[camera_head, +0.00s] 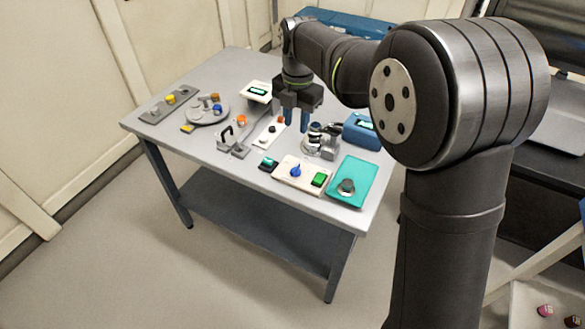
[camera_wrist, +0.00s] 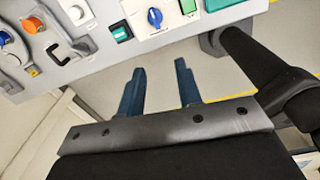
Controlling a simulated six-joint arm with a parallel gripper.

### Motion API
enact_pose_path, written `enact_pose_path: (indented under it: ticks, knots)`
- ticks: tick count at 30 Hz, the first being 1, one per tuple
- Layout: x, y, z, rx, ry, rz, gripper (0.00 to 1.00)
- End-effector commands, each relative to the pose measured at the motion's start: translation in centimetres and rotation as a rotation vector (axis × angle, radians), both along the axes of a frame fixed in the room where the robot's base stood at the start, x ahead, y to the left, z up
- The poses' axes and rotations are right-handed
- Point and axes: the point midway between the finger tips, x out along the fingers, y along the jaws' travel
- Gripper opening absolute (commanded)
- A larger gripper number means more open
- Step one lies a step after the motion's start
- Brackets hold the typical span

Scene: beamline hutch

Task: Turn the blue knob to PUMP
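The blue knob (camera_head: 296,171) sits on a white panel (camera_head: 282,172) near the table's front edge, beside a green block or button (camera_head: 319,179). The blue knob also shows at the top of the wrist view (camera_wrist: 155,17), with a light pointer mark on it. Its lettering is too small to read, so I cannot tell which position it points to. My gripper (camera_head: 292,120) hangs above the table, behind the knob in the head view. In the wrist view its two blue fingers (camera_wrist: 159,66) are apart, with nothing between them. The gripper is open and clear of the knob.
A teal tray (camera_head: 345,196) with a round grey part lies right of the panel. A metal clamp-like device (camera_head: 320,141) and a blue box (camera_head: 361,131) stand behind it. A grey bracket with a handle (camera_head: 233,140) and a round plate (camera_head: 207,110) lie to the left.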

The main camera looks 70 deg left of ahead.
Motion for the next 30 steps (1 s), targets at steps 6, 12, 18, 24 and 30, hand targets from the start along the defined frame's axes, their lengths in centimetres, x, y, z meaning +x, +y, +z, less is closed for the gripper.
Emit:
enact_pose_path:
  ticks: [6, 12, 18, 24, 30]
  knots:
    - [-0.9, 0.4, -1.4, -0.012, -0.027, 0.120, 0.32]
    - [-0.9, 0.4, -4.3, -0.014, -0.026, 0.118, 0.32]
    - [-0.9, 0.3, -8.7, -0.015, -0.026, 0.116, 0.32]
    - [-0.9, 0.3, -13.1, -0.013, -0.026, 0.116, 0.32]
    - [-0.9, 0.4, -16.5, -0.014, -0.026, 0.115, 0.32]
